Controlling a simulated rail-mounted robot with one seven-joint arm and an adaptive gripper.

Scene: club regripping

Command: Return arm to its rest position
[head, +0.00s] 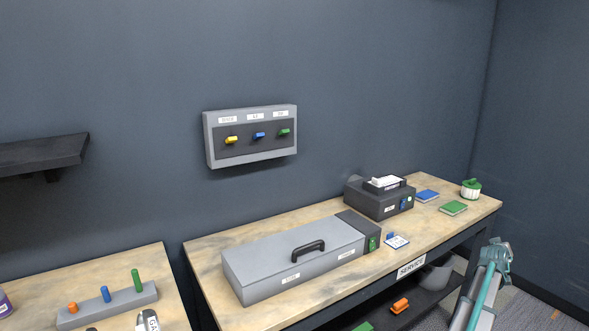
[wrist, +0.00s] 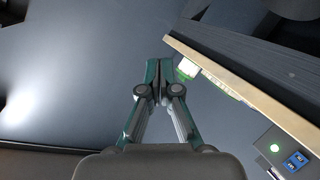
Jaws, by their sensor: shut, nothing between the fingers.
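My gripper (head: 496,250) shows at the lower right of the head view, in front of the right end of the service bench, with teal and grey links. In the wrist view my gripper (wrist: 158,80) has its two teal-padded fingers together at the tips, with nothing between them. The bench edge (wrist: 245,92) runs diagonally to the right of the fingers, apart from them. No object is held.
The service bench (head: 210,252) carries a grey case (head: 290,262), a dark box (head: 378,200), green and blue pads, and a green-and-white pot (head: 471,189). A shelf (head: 45,152) juts out at left.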

